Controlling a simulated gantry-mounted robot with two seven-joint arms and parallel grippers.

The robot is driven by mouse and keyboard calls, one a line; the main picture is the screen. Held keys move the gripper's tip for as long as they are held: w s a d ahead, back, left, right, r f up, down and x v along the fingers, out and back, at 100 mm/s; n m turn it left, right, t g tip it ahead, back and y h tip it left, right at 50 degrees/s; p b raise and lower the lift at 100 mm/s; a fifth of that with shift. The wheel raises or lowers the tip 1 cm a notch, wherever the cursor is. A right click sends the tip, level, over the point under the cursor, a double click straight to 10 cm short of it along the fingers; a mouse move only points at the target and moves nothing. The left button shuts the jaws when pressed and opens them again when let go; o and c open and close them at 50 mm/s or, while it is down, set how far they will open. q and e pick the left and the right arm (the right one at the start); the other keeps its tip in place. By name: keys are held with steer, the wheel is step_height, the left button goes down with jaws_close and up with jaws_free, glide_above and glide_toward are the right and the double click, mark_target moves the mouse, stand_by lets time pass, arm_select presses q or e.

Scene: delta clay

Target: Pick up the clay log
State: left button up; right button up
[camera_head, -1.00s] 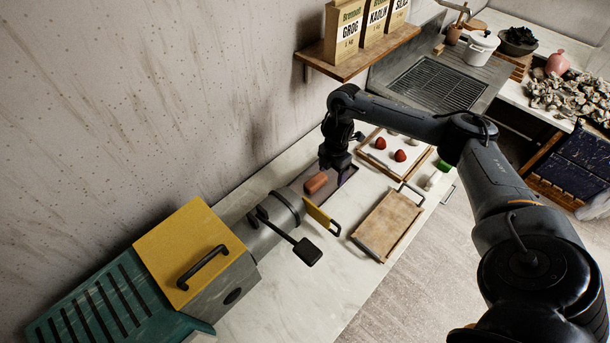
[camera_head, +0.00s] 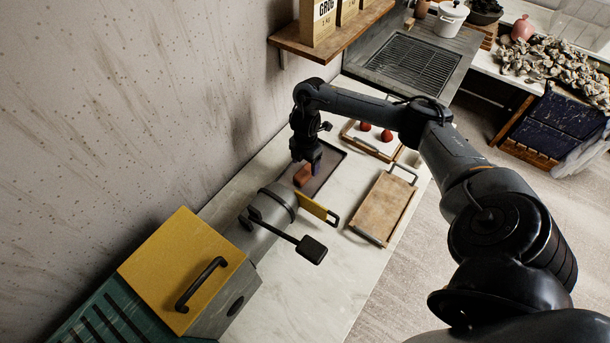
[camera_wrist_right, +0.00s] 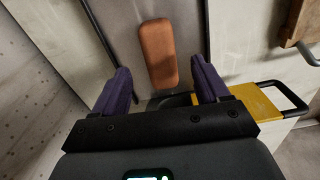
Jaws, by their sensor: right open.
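The clay log (camera_head: 302,175) is a short reddish-brown block lying on a dark tray (camera_head: 331,160) on the counter. In the right wrist view the clay log (camera_wrist_right: 158,53) lies lengthwise ahead of the fingers, roughly centred between them. My right gripper (camera_head: 306,166) is directly over the log in the head view and partly hides it. Its two purple-padded fingers (camera_wrist_right: 162,82) are spread apart with nothing between them. I cannot tell whether they touch the log. My left gripper is not in view.
A grey cylindrical machine (camera_head: 268,220) with a yellow plate (camera_head: 313,206) and a black lever stands close to the log. A wooden board (camera_head: 384,207) lies to the right. A shelf with bags (camera_head: 330,30) overhangs behind. The front counter is clear.

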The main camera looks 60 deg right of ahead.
mark_target(305, 171)
steer(key=shift+a+f+b, duration=0.1)
steer(key=shift+f+b, duration=0.2)
steer(key=shift+f, duration=2.1)
steer(key=shift+c, duration=0.4)
steer(key=c, duration=1.2)
